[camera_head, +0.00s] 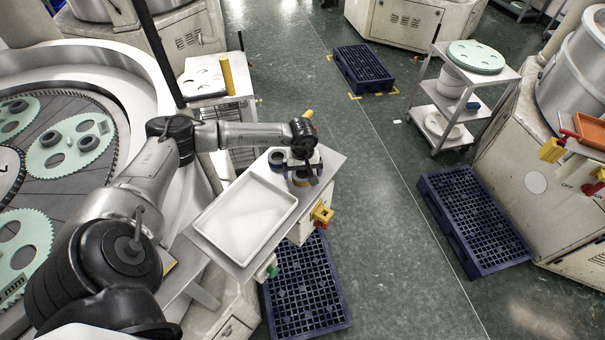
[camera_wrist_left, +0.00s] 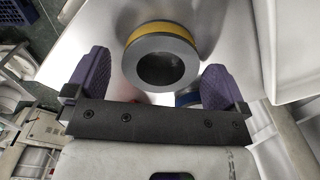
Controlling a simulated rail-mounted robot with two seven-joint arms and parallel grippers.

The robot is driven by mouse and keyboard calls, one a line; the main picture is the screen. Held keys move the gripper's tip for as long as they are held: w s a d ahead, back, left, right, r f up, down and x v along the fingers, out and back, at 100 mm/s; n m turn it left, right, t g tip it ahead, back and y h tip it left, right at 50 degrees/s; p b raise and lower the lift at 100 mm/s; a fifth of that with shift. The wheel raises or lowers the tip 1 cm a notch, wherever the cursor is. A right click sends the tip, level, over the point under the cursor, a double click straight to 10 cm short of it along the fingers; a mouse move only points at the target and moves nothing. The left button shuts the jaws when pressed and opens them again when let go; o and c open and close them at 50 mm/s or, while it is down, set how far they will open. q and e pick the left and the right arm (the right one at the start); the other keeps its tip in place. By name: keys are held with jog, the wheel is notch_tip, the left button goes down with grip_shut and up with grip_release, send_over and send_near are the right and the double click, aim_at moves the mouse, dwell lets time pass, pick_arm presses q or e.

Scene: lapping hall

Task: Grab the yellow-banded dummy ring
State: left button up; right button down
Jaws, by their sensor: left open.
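The yellow-banded dummy ring (camera_wrist_left: 160,62) is a grey ring with a yellow band around its outside. In the left wrist view it sits on a pale metal surface, centred between the two purple fingers of my left gripper (camera_wrist_left: 156,72). A gap shows on each side of the ring, so the gripper is open and holds nothing. I cannot tell how far the fingertips are above the surface. In the head view my left gripper (camera_head: 303,170) is over the small side table (camera_head: 331,160) and mostly hides the ring. My right gripper is not in view.
A dark ring with blue (camera_head: 277,158) stands close beside the gripper. A white tray (camera_head: 208,222) fills the nearer part of the table. A yellow and red switch box (camera_head: 322,214) is at the table's edge. The lapping machine (camera_head: 110,60) is at left; blue pallets (camera_head: 318,290) lie on the floor.

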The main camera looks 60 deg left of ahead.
pick_arm(q)
jog(key=shift+f, duration=0.25)
jog(key=c, duration=1.2)
